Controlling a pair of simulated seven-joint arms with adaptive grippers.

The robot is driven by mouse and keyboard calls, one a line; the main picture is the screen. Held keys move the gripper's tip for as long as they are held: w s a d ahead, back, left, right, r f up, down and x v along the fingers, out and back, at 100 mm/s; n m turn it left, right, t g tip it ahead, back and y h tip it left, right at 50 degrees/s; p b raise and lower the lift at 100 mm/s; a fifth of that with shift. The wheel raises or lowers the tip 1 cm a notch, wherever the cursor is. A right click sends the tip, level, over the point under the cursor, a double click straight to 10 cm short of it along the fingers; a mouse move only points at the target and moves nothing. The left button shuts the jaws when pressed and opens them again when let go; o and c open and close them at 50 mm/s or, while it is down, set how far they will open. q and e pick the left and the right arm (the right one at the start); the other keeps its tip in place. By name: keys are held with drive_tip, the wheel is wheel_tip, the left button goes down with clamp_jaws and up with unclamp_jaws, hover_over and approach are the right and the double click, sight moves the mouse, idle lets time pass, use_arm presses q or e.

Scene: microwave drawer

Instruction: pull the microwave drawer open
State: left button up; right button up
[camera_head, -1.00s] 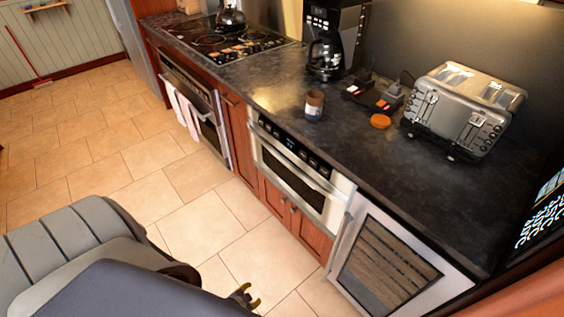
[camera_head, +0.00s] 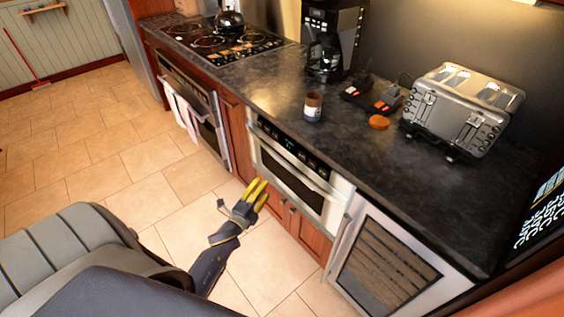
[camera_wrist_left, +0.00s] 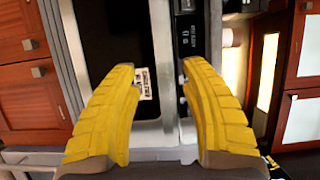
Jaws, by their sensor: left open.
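The microwave drawer (camera_head: 294,178) is a steel-fronted unit with a dark window, set under the counter. It looks shut, with a control strip along its top edge. My left gripper (camera_head: 259,192), with yellow fingers, is in front of its left end, near the floor-side cabinet. In the left wrist view the gripper (camera_wrist_left: 157,85) is open and empty. Its fingers point at the steel front (camera_wrist_left: 165,70), with the dark window and a small white label between them. Whether the fingertips touch the front cannot be told. My right gripper is not in view.
A wine cooler (camera_head: 385,265) stands right of the drawer, and an oven (camera_head: 197,112) with a hanging towel (camera_head: 181,110) is to the left. The counter (camera_head: 350,150) above holds a toaster (camera_head: 462,108), a coffee maker (camera_head: 331,40) and a jar (camera_head: 313,106).

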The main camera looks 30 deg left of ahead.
sight(282, 162)
use_arm(q)
drive_tip(key=w, duration=0.5)
drive_tip(key=w+a, duration=0.1)
drive_tip(key=w, duration=1)
drive_tip(key=shift+a, duration=0.15)
drive_tip(key=shift+c, duration=0.5)
clamp_jaws()
